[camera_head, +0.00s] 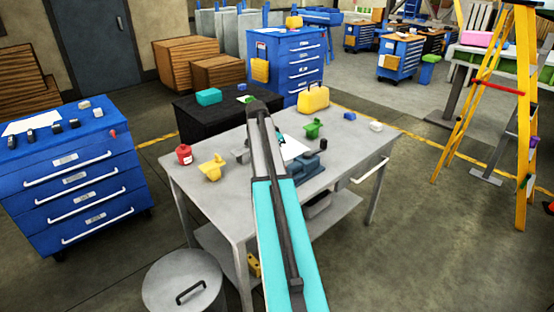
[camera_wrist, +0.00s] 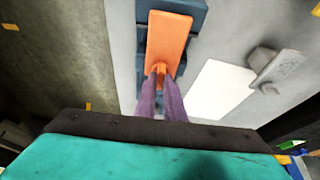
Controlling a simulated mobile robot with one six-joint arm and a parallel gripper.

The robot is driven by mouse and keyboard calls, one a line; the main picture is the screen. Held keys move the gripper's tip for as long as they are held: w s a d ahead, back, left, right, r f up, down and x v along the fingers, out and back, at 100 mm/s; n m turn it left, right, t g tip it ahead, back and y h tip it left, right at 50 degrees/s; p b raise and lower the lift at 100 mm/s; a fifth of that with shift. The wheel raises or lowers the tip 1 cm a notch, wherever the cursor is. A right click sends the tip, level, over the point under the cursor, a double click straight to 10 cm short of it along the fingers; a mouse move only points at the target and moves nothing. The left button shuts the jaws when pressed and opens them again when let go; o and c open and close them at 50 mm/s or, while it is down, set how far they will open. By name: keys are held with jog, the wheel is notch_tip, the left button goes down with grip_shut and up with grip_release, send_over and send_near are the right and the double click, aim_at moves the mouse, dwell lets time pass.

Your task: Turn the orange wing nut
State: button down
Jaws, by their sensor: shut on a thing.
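The orange wing nut (camera_wrist: 168,40) shows in the wrist view as a long flat paddle with a narrow tab at its near end. It lies over a dark blue-grey jig block (camera_wrist: 199,14). My gripper (camera_wrist: 163,76) has its two purple fingers closed on the narrow near end of the wing nut. The fingertips touch the tab from both sides. In the head view, the blue-grey jig (camera_head: 309,168) sits on the workbench, partly behind my arm. The orange wing nut and my fingers are hidden there.
A white sheet (camera_wrist: 217,88) lies right of the jig. A lidded bin (camera_head: 181,280) stands in front.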

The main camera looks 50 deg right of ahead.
dwell(0.3)
jog(key=c, duration=1.8)
grip_release()
jog(key=shift+c, duration=0.2)
jog(key=shift+a+r, duration=0.1)
jog(key=shift+r, duration=0.05)
jog(key=b+v, duration=0.3)
jog(key=v, duration=1)
jog(key=shift+r, duration=0.25)
jog(key=shift+w, duration=0.1)
